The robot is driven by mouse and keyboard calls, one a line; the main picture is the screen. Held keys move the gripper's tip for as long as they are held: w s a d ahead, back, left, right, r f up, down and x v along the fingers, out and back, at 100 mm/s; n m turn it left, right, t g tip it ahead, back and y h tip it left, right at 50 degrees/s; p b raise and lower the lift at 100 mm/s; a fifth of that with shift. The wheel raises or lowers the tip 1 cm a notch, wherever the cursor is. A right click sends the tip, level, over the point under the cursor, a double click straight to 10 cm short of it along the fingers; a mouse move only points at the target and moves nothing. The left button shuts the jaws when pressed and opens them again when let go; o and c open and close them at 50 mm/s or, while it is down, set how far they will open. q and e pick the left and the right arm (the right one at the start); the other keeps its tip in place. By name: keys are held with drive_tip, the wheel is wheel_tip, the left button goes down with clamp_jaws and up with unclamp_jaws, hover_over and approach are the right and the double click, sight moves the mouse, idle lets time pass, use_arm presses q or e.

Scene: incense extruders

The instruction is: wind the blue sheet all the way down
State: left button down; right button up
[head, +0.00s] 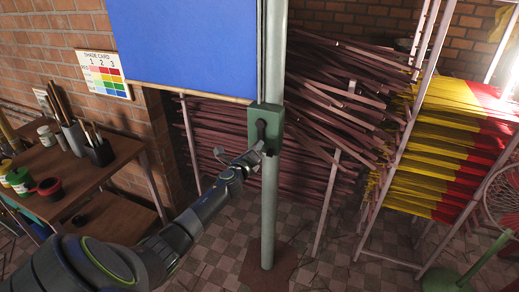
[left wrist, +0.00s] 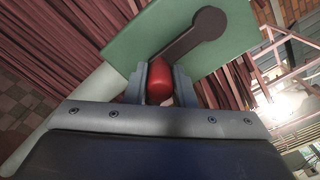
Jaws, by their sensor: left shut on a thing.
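The blue sheet (head: 185,40) hangs at the top of the head view, with a pale bar along its lower edge. Its top is out of frame. A green winch box (head: 275,111) is fixed to the grey-green pole (head: 270,210) beside the sheet's lower right corner. In the left wrist view the green box (left wrist: 135,55) carries a dark crank arm (left wrist: 187,38) ending in a red knob (left wrist: 160,80). My left gripper (head: 261,148) is at the crank, its two fingers (left wrist: 159,85) shut around the red knob. My right gripper is out of view.
A wooden bench (head: 65,170) with jars and brush pots stands at left. A shade card (head: 105,74) hangs on the brick wall. Racks of dark red sticks (head: 330,100) and yellow-red bundles (head: 440,150) stand behind and right. Tiled floor around the pole's base looks open.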

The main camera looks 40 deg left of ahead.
use_arm(q)
drive_tip(key=shift+s+a+m, duration=0.15)
drive_tip(key=shift+a+m, duration=0.4)
drive_tip(key=shift+m, duration=0.35)
drive_tip(key=c, duration=1.2)
unclamp_jaws()
drive_tip(key=shift+s, duration=0.1)
drive_tip(key=v, duration=1.7)
